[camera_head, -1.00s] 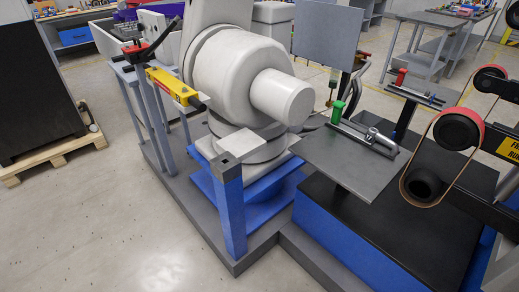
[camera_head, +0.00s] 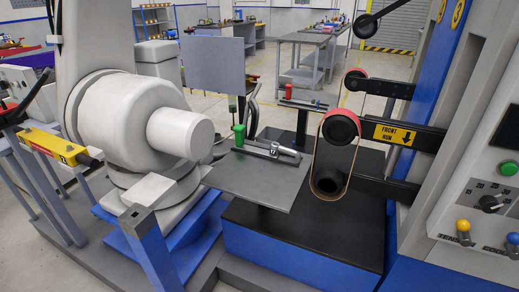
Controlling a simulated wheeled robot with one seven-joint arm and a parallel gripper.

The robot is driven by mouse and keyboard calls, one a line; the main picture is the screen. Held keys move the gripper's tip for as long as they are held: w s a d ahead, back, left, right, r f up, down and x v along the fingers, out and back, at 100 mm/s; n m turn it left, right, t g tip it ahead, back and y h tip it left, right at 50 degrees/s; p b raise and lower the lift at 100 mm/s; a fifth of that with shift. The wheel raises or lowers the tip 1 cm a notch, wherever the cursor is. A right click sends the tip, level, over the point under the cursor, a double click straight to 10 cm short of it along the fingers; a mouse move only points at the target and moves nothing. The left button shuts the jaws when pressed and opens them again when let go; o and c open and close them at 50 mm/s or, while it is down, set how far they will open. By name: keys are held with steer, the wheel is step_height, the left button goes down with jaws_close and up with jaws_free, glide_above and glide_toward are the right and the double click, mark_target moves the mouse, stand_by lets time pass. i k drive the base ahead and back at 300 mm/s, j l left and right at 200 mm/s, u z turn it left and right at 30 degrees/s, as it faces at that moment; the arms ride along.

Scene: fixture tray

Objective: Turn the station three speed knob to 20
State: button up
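At the right edge, a grey control panel (camera_head: 478,190) carries a black rotary knob (camera_head: 490,203) with markings around it, too small to read. I cannot tell whether this is the station three speed knob or what value it points at. My gripper is not in view.
The panel also has a green button (camera_head: 509,168), a yellow knob (camera_head: 463,226) and a blue knob (camera_head: 513,240). A belt sander (camera_head: 340,128) stands left of it, by a grey plate (camera_head: 250,185). A large white robot (camera_head: 120,110) fills the left. Floor (camera_head: 280,100) shows behind.

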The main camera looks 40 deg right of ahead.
mark_target(489, 203)
steer(key=z, duration=1.7)
steer(key=k+j+z, duration=0.8)
steer(key=i+l, duration=0.05)
steer(key=i, duration=0.05)
